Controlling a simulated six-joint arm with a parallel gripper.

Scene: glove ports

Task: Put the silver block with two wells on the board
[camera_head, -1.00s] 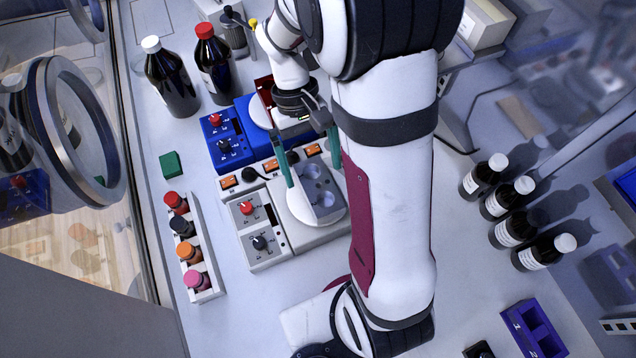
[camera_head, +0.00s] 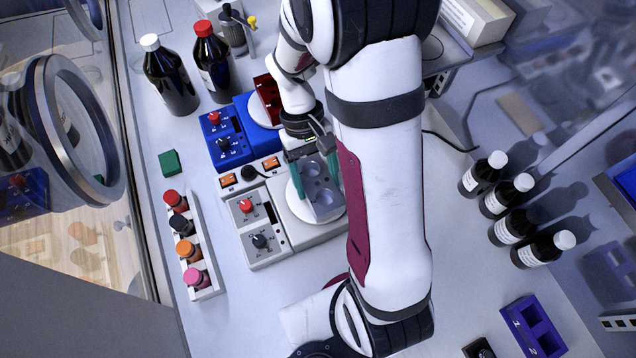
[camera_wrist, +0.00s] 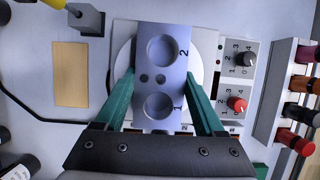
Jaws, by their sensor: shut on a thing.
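The silver block with two wells (camera_head: 322,197) sits on the round white plate of a grey stirrer, left of my arm. In the wrist view the block (camera_wrist: 163,73) shows its wells, marked 1 and 2. My gripper (camera_head: 315,172) is shut on the block, with one green finger against each long side near well 1; the fingers also show in the wrist view (camera_wrist: 160,103). I cannot tell any gap under the block. The tan board (camera_wrist: 71,74) lies bare on the bench left of the stirrer in the wrist view. My arm appears to hide it in the head view.
The grey stirrer (camera_head: 262,252) has red and black knobs. A blue stirrer (camera_head: 226,150) with a dark red block (camera_head: 268,98) stands behind it. A vial rack (camera_head: 207,272) is at left. Several brown bottles (camera_head: 513,228) stand at right. A grey post (camera_wrist: 88,19) is near the board.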

